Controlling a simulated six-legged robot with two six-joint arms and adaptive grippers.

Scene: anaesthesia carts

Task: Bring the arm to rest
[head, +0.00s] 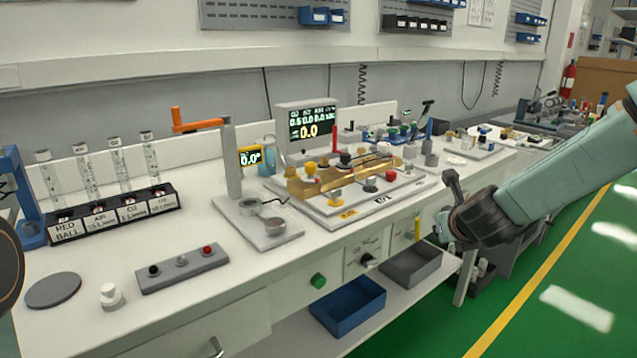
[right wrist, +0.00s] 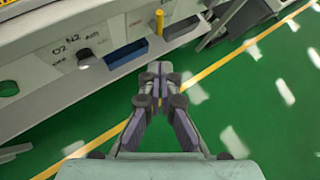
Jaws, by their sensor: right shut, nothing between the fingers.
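My right arm comes in from the right in the head view. Its gripper (head: 449,213) is in front of the bench's front edge, partly hidden by its own wrist. In the right wrist view my right gripper (right wrist: 155,75) has its fingertips together with nothing between them. Green floor with a yellow line lies beneath it. It touches nothing that I can see. At the left edge of the head view a dark rounded part shows, and no left gripper fingers can be seen.
The green floor (head: 560,250) at right is clear.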

